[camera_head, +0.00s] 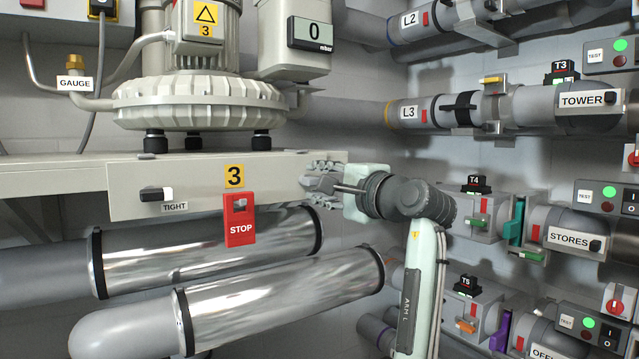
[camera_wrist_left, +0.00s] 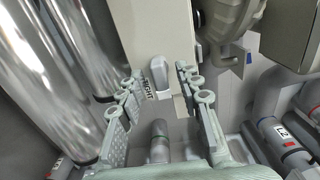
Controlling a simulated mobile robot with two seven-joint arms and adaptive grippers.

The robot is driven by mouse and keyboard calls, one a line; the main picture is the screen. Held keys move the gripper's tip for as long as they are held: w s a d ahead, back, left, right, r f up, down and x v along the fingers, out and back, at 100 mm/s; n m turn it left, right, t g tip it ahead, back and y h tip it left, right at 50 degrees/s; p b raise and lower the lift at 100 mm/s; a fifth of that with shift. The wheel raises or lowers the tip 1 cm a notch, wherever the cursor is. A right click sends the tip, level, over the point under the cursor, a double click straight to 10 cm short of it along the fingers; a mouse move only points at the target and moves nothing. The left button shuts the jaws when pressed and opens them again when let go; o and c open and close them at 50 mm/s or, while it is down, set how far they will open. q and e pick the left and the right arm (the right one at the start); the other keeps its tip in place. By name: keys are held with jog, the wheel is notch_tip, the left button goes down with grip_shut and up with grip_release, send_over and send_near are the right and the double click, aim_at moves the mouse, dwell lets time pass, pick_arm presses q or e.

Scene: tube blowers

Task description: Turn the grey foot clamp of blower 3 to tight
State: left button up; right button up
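Blower 3 (camera_head: 190,100) stands on a beige shelf (camera_head: 120,180) whose front has a yellow "3" plate. A grey lever (camera_wrist_left: 160,72), which looks like the foot clamp, is on the shelf's end in the left wrist view. A partly covered label beside it seems to read "TIGHT". In the head view I cannot make the lever out from my gripper. My left gripper (camera_head: 322,182) is at the shelf's right end. Its fingers (camera_wrist_left: 157,84) are open, one on each side of the lever, with gaps visible. Whether the lever is within finger depth is unclear. My right gripper is out of view.
Shiny pipes (camera_head: 280,290) run below. Valves and pipes such as L3 (camera_head: 409,113) and T4 (camera_head: 476,185) crowd the right wall.

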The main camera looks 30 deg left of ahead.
pick_arm(q)
jog(key=v, duration=1.2)
jog(key=shift+d+f, duration=0.1)
jog(key=shift+f, duration=0.05)
